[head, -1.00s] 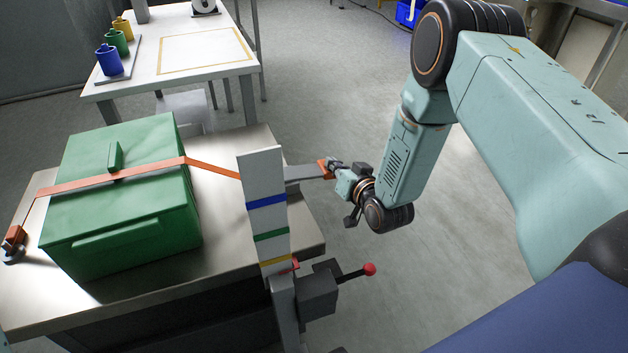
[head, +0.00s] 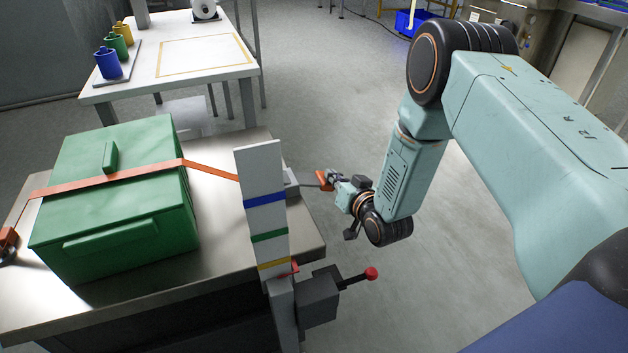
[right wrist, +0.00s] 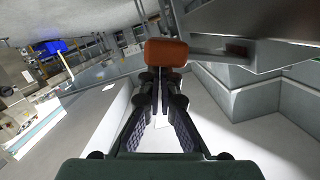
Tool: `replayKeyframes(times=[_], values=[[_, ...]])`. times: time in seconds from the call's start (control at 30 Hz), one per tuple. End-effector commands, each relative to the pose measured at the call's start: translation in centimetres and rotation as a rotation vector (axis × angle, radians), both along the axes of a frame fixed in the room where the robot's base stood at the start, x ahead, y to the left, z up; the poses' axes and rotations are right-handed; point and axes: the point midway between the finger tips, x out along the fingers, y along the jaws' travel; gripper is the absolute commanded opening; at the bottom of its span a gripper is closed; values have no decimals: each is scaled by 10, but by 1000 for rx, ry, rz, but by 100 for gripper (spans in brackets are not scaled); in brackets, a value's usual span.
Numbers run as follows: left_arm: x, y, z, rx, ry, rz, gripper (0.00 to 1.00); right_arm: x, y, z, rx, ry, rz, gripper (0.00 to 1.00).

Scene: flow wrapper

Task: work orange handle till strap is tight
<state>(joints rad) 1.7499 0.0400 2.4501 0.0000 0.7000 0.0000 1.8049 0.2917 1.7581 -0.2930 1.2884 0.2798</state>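A green box (head: 120,200) stands on a metal table with an orange strap (head: 110,182) across its lid. The strap runs right, behind a white upright board with coloured bands, and on the left down to an orange fitting (head: 8,238). The orange handle (head: 323,180) sits at the end of a grey lever right of the board. It also shows in the right wrist view (right wrist: 166,53). My right gripper (head: 334,180) is at the handle, its fingers close together with the handle at their tips. The wrist view (right wrist: 160,75) shows this too. My left gripper is not in view.
The banded board (head: 262,205) stands between the box and the handle. A red-knobbed lever (head: 371,273) sticks out from a dark block below. A white table (head: 175,60) with coloured mugs stands behind. Floor right of the metal table is clear.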

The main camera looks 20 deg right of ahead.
Motion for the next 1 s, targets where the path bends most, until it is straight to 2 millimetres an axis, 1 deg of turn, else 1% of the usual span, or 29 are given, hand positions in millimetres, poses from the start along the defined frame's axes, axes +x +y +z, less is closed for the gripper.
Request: replayKeyframes(times=[0.03,0.13,0.23,0.6,0.7,1.0], values=[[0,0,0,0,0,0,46,-4,1,-6,0,17,3,0],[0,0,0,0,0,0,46,-4,1,-6,0,18,3,0],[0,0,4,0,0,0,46,-4,1,-2,0,19,3,0],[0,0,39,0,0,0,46,-3,1,40,0,12,3,0],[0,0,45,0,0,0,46,-2,1,48,0,10,2,0],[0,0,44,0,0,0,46,-2,1,47,0,7,1,0]])
